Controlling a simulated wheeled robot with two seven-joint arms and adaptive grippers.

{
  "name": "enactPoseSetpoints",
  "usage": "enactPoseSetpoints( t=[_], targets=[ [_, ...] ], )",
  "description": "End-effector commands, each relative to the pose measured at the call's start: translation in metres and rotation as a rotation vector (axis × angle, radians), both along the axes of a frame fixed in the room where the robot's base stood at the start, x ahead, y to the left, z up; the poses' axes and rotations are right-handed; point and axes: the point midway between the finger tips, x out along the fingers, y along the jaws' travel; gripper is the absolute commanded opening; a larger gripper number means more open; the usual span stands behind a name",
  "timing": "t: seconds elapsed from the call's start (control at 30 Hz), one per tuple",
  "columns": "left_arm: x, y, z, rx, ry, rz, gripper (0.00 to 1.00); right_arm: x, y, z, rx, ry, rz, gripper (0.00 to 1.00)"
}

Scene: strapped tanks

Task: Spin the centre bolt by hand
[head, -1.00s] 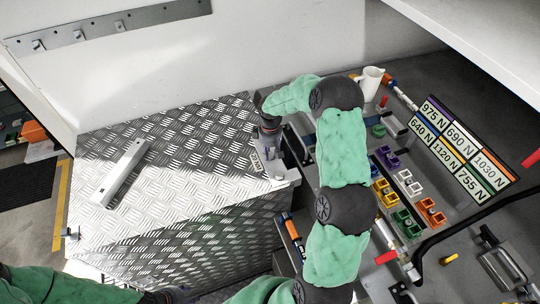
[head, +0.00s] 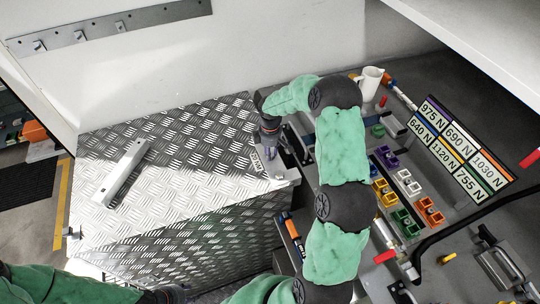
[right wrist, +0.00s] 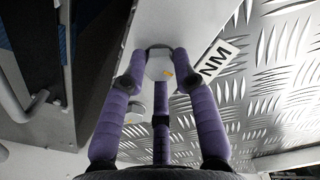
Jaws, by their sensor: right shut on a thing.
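My right gripper (right wrist: 160,88) has purple padded fingers closed around a pale bolt head (right wrist: 158,66) with a small orange mark. A second pale round bolt head (right wrist: 133,113) shows beside the fingers. In the head view my right gripper (head: 270,154) points down at the right edge of the tread-plate top and hides the bolt. I cannot tell from the views alone whether the held bolt is the centre one. My left gripper (head: 168,294) is only partly seen at the bottom edge, and its fingers are not clear.
A label (right wrist: 215,62) reading "NM" lies beside the bolt. A metal bar (head: 122,172) lies on the tread-plate top (head: 190,165). To the right are coloured sockets (head: 408,182), a force chart (head: 465,150) and a white jug (head: 370,82).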

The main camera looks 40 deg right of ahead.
Motion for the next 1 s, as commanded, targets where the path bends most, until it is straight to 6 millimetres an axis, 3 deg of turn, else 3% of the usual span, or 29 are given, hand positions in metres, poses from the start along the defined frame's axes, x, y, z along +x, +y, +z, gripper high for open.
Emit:
enactPoseSetpoints(
  t=[0.17,0.5,1.0],
  targets=[
    [0.0,0.0,0.001,0.0,0.0,0.0,0.4,-0.001,0.001,-0.002,0.003,0.005,0.037,0.0],
    [0.0,0.0,0.01,0.0,0.0,0.0,0.4,-0.002,0.002,-0.002,0.004,0.006,0.377,0.0],
    [0.0,0.0,0.013,0.0,0.0,0.0,0.4,-0.002,0.002,-0.002,0.004,0.005,0.48,0.0]
  ],
)
